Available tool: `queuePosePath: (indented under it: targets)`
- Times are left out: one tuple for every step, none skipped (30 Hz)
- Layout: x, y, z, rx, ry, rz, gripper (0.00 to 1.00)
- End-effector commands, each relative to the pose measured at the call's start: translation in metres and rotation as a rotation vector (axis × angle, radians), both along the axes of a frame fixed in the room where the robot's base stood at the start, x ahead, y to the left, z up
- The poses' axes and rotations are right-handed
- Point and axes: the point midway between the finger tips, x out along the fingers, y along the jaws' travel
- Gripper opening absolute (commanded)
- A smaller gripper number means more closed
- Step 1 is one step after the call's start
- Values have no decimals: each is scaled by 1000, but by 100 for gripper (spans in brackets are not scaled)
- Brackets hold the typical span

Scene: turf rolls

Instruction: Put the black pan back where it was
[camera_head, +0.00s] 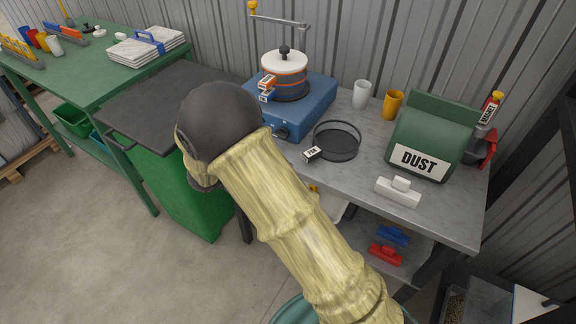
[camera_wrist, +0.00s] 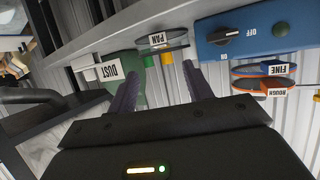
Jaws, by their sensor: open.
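The black pan (camera_head: 337,140) is a shallow round dish with a PAN tag, lying on the grey workbench right of a blue machine (camera_head: 300,112). The machine (camera_wrist: 240,35) and the sieves, tagged FINE and ROUGH, are to the right. In the head view my arm hides my gripper.
The workbench (camera_head: 455,215) also holds a green DUST container (camera_head: 435,130), a white cup (camera_head: 361,94), a yellow cup (camera_head: 393,104) and a white brush-like block (camera_head: 398,192). A crank arm (camera_head: 280,20) rises behind the machine. A dark-topped green bin (camera_head: 150,95) stands left.

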Motion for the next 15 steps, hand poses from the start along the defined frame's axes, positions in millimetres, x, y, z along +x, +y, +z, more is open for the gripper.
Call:
queuePosePath:
  targets:
    - [0,0,0,0,0,0,51]
    - [1,0,0,1,0,3,51]
    - [2,-1,1,6,-3,9,51]
    - [4,-2,2,11,-5,16,51]
    - [7,-4,3,21,-7,29,51]
    - [12,-6,6,36,-11,50,51]
    - [16,-9,8,52,-16,72,51]
    - [22,-11,11,71,-20,99,51]
    - [29,-15,15,98,-25,140,51]
    - [34,-17,18,121,-27,176,51]
    - [40,-20,21,146,-29,214,51]
    - [46,-23,26,179,-26,267,51]
    - [49,-24,29,205,-22,308,51]
    - [52,-26,31,229,-16,349,51]
    - [54,-28,35,261,-5,402,51]
